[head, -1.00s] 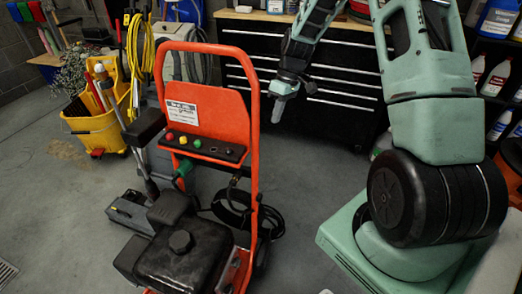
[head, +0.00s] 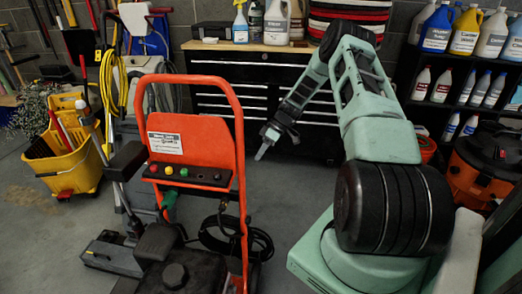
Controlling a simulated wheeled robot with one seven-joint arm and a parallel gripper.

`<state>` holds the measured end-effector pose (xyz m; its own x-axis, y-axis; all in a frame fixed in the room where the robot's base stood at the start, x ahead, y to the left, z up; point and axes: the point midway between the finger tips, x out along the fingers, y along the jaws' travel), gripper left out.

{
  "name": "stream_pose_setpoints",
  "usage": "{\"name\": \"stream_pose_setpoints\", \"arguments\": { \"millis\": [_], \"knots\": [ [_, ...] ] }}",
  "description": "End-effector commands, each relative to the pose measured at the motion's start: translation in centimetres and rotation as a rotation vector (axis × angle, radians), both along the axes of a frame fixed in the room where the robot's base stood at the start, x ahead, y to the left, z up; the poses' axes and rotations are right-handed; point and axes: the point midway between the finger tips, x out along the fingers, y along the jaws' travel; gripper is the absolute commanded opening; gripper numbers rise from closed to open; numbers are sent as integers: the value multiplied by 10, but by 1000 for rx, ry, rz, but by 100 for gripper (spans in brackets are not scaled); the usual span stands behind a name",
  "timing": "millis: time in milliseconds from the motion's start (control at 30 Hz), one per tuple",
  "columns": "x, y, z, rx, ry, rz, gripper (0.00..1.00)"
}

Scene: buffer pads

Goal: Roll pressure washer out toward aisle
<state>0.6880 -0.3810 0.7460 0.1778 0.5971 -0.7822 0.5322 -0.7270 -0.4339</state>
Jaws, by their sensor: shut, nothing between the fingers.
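The pressure washer (head: 190,141) stands upright in the head view, left of centre. It has an orange tube frame, an orange panel with a label and several coloured knobs, and a black engine (head: 172,272) low at the front. A black hose hangs coiled at its right side. Its wheels are mostly hidden. My gripper (head: 262,152) is shut and empty, pointing down just right of the washer's frame in the picture. I see no contact between them.
A black tool chest (head: 300,100) with a wooden top stands behind. A yellow mop bucket (head: 68,165) and a grey floor machine (head: 112,254) are at left. Shelves of bottles (head: 470,85) and an orange vacuum (head: 475,170) are at right. Some grey floor is bare at left.

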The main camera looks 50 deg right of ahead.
Motion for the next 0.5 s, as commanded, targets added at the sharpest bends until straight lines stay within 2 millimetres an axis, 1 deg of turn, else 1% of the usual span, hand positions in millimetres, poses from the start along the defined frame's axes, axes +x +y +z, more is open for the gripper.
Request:
{"name": "stream_pose_setpoints", "arguments": {
  "millis": [33,267,333,500],
  "knots": [
    [1,8,-8,3,3,1,0],
    [10,36,-44,2,4,1,0],
    [5,46,-39,1,3,0,0],
    [-2,64,-39,1,3,0,0]
  ]
}}
